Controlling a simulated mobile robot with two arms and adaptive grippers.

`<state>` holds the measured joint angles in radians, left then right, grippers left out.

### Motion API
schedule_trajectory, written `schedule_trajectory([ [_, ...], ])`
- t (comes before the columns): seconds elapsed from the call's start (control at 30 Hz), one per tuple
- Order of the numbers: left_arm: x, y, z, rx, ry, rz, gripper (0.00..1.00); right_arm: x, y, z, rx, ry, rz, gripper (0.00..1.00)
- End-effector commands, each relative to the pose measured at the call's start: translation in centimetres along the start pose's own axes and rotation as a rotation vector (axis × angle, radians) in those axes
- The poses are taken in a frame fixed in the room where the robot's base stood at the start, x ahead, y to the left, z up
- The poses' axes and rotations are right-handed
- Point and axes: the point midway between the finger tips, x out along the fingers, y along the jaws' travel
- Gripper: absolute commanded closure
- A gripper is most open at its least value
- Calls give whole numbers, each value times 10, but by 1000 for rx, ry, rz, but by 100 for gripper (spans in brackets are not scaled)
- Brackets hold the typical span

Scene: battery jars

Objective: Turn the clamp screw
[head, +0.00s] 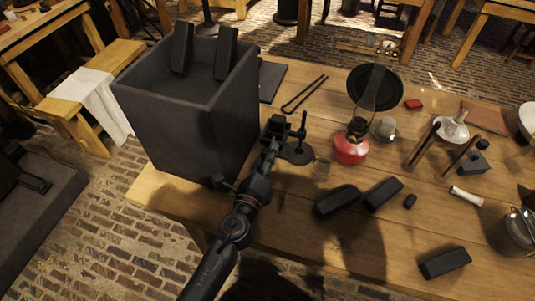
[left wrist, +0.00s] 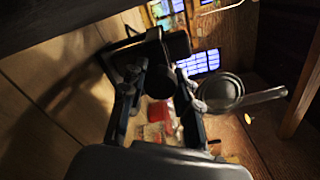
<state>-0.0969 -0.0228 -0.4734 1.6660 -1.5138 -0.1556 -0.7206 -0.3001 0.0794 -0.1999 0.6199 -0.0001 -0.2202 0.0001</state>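A small dark stand with a round base (head: 296,154) is on the wooden table, right of the big dark box. My left gripper (head: 288,126) is at the top of this stand, and its fingers overlap the upper part in the head view. In the left wrist view, a dark clamp with a rounded knob-like end (left wrist: 159,82) lies between the two fingers of my left gripper (left wrist: 157,88). The fingers are spread with the knob between them; contact is not clear. The clamp screw cannot be told apart from the dark clamp. My right gripper is not in view.
The tall dark box (head: 200,125) stands close left of my arm. A red-based lamp (head: 351,149) with a dark disc (head: 375,87) behind it is right of the stand. Dark blocks (head: 337,200) lie in front. A white-topped funnel-like piece (head: 452,128) is farther right.

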Motion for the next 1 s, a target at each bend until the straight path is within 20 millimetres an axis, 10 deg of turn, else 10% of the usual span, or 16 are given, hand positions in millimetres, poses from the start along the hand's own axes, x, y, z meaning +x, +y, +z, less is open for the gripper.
schedule_trajectory([
  [0.13,0,1,0,1,1,1,45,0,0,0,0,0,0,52],
  [0.53,-8,1,-1,2,1,1,45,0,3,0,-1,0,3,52],
  [1.0,-99,1,-1,5,4,1,45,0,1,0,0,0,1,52],
])
